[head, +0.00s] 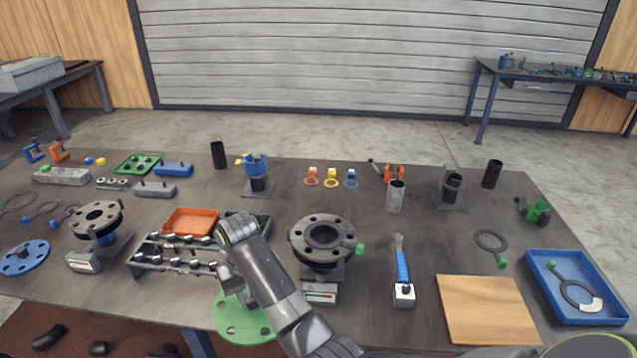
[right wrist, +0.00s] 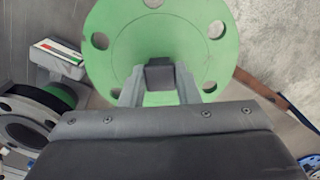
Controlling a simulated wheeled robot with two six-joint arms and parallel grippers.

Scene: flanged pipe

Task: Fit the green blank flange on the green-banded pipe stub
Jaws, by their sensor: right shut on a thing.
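The green blank flange (head: 237,325) is a flat disc with bolt holes at the table's front edge, partly hidden by my right arm. In the right wrist view the flange (right wrist: 205,55) fills the top middle. My right gripper (right wrist: 160,80) is shut on it, with a finger on each side of a dark block at its middle. The green-banded pipe stub (head: 325,237) stands upright right of my right arm, with a grey, holed flange ring and a green tag. The green band (right wrist: 60,95) shows at the left of the wrist view. The flange is apart from the stub. My left gripper is out of view.
A rack of bolts (head: 180,262) and an orange tray (head: 190,222) stand left of my arm. A blue-tagged pipe stub (head: 97,217) stands at left.

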